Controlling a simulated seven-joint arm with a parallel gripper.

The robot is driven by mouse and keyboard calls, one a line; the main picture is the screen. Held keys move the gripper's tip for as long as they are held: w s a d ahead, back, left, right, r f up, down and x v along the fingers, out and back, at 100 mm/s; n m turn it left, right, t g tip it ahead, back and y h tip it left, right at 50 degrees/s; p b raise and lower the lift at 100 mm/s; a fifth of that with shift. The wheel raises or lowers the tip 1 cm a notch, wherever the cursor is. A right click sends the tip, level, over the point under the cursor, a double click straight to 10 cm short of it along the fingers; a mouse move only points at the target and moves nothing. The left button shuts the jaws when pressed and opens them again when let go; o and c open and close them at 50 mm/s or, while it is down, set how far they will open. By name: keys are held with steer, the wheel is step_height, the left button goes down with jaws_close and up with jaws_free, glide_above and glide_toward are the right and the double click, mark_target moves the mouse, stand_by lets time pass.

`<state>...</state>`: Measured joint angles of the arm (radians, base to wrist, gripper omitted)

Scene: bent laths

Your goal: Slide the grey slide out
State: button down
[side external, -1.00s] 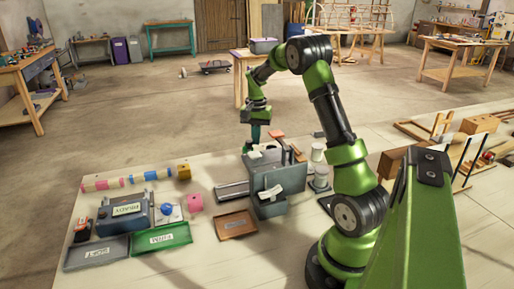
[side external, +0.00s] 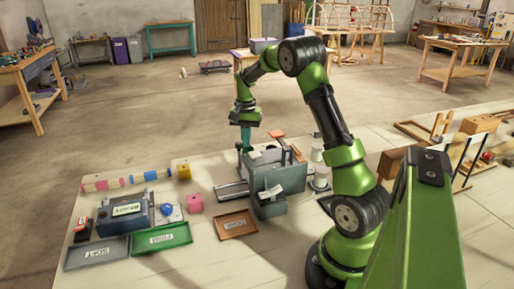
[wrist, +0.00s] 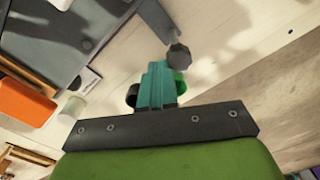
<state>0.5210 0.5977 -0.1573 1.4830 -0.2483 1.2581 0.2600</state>
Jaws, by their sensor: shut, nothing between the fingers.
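A grey box (side external: 284,180) stands on the bench, with several small parts on and against its top. A long grey rail (side external: 230,190) lies low along its left side; I cannot tell whether this is the grey slide. In the wrist view a grey bar (wrist: 156,22) runs from the grey body (wrist: 60,35) to a dark faceted knob (wrist: 178,55). My gripper (side external: 246,149) points down at the far left end of the box. Its teal fingers (wrist: 158,72) are shut and empty, close to the knob; contact cannot be told.
An orange block (wrist: 25,101) and a pale cylinder (wrist: 72,109) are near the fingers. A brown tray (side external: 236,223), a green tray (side external: 162,238) and a grey tray (side external: 97,252) lie at the front.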

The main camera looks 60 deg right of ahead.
steer(key=shift+w+a, duration=3.3)
step_height(320, 180, up, 6)
steer(key=shift+s+d, duration=0.4)
steer(key=shift+s, duration=0.05)
